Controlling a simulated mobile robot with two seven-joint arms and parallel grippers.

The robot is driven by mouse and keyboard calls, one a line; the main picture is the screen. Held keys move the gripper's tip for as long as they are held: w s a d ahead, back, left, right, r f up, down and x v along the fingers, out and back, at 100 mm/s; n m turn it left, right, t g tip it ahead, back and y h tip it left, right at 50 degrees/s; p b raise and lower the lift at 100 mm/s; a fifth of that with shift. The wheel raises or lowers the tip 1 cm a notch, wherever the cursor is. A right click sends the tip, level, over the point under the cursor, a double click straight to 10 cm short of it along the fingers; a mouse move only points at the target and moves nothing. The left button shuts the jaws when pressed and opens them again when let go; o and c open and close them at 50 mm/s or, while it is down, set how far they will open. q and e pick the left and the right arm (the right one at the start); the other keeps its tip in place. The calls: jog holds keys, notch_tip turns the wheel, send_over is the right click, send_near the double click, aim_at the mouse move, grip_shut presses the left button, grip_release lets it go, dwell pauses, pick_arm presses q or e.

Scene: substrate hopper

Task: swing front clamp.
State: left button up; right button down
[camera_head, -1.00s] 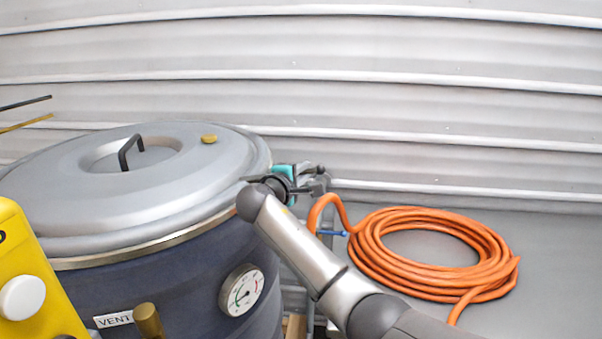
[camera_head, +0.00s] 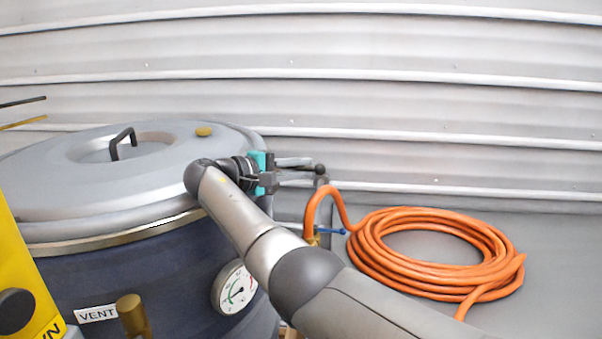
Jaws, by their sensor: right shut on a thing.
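The front clamp shows at the right edge of the vessel's grey lid (camera_head: 60,185), with a grey bar (camera_head: 294,162) reaching right to a dark ball knob (camera_head: 319,169). My right gripper (camera_head: 270,182), with a teal band, is at the lid's rim beside this bar. It is shut on part of the clamp, but its own wrist and arm hide much of the grip. My left gripper is not in view.
The dark vessel (camera_head: 170,275) carries a round gauge (camera_head: 234,287) and a brass fitting (camera_head: 133,315). A yellow control box (camera_head: 20,275) stands close at the left. A coiled orange hose (camera_head: 440,272) lies on the grey surface right of my arm. A ribbed metal wall (camera_head: 400,100) closes the back.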

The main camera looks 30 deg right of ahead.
dwell(0.3)
jog(key=c, duration=0.8)
grip_release()
jog(key=shift+s, duration=0.1)
jog(key=shift+c, duration=0.2)
jog(key=b+v, duration=0.2)
jog(key=v, duration=1)
